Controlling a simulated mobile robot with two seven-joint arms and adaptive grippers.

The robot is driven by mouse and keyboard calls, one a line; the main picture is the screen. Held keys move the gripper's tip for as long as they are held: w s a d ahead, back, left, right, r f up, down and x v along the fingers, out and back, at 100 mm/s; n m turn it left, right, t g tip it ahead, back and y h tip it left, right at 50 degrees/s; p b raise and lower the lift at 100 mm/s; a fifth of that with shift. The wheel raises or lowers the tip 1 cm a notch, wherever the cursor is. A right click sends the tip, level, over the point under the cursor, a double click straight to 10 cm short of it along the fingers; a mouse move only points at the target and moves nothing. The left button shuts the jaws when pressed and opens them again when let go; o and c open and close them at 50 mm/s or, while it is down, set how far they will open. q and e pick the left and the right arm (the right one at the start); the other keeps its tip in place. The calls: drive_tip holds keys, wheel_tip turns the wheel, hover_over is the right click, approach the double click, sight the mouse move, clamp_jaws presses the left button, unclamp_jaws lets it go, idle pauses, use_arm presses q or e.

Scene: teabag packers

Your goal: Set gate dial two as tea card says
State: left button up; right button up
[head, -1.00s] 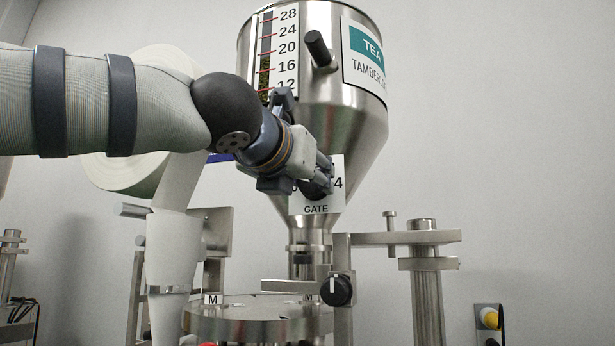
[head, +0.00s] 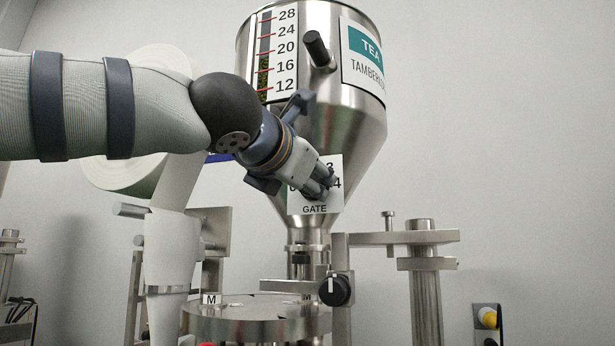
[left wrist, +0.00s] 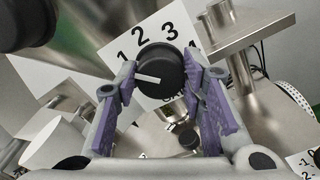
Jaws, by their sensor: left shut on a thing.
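The white gate plate (head: 315,209) is on the hopper's lower cone. Its black dial (left wrist: 160,71) shows in the left wrist view, with 1, 2, 3 and 4 around it. The dial's white pointer aims to the left, below the 1. My left gripper (head: 322,188) is shut on the dial, one purple-padded finger at each side. In the head view the gripper hides most of the dial and some digits. The tea card (head: 364,60) on the hopper reads TEA and TAMBERLO, with its end cut off by the curve. My right gripper is not in view.
The steel hopper (head: 345,130) has a level scale (head: 276,50) and a black peg. A second black dial (head: 335,289), pointer upward, sits below on a bracket. A paper roll (head: 130,170) hangs behind my left arm. A round steel table (head: 255,322) stands below.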

use_arm(q)
drive_tip(key=shift+f, duration=0.1)
drive_tip(key=o, duration=1.1)
drive_tip(key=shift+o, duration=0.2)
drive_tip(key=v, duration=1.2)
